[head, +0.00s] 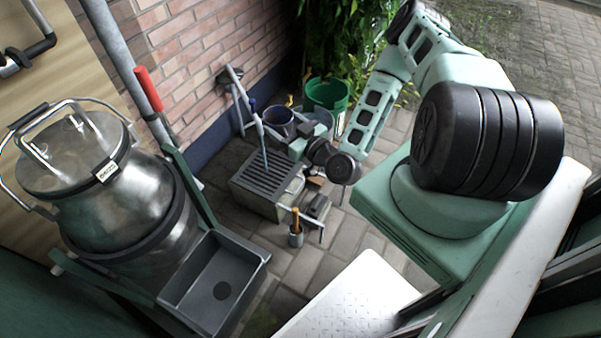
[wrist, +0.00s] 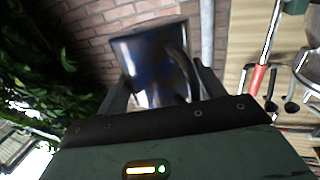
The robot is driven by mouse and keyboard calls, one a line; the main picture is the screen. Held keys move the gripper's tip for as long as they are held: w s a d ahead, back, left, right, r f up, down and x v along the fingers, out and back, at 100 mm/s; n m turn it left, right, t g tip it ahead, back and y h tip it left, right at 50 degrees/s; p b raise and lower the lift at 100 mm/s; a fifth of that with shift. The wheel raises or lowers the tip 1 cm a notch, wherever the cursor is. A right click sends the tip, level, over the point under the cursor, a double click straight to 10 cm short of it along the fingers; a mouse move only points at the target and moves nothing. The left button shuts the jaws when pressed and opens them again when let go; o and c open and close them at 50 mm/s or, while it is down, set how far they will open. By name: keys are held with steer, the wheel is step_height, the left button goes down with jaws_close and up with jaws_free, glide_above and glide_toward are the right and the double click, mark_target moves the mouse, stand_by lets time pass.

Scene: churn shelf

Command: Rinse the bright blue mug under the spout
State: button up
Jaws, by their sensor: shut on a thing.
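My gripper (wrist: 165,95) is shut on a mug (wrist: 152,62) in the wrist view. The mug looks dark navy blue, slightly blurred and tilted, with its handle on the right between the fingers. In the head view my gripper (head: 298,147) is small, beside a slatted grey drain box (head: 266,170). A dark blue vessel (head: 278,118) shows just behind the gripper there; I cannot tell if it is the held mug.
A steel churn (head: 110,190) stands on a green frame at left, with a grey tray (head: 212,285) below it. A green bucket (head: 328,93) stands by the plants. A brush (head: 296,228) stands in a small holder. The paving in front is partly clear.

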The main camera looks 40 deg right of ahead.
steer(key=w+d+f+b, duration=0.2)
steer(key=d+f+b, duration=0.2)
steer(key=f+b, duration=0.6)
steer(key=w+d+f+b, duration=0.2)
steer(key=d+f+b, duration=0.1)
steer(key=f+b, duration=0.7)
steer(key=w+d+f+b, duration=0.1)
steer(key=d+f+b, duration=0.3)
steer(key=f+b, duration=0.6)
steer(key=w+a+b, duration=0.2)
steer(key=w+b, duration=0.1)
steer(key=w, duration=0.4)
steer(key=w+a+b, duration=0.3)
steer(key=w, duration=0.5)
steer(key=shift+w+a+f+n+y, duration=0.15)
steer(key=shift+a+f+n+y, duration=0.15)
steer(key=shift+a+y, duration=0.1)
stand_by(0.3)
steer(key=s+d+r+p, duration=0.2)
steer(key=s+d+p, duration=0.2)
steer(key=s, duration=0.9)
steer(key=shift+d, duration=0.4)
stand_by(0.5)
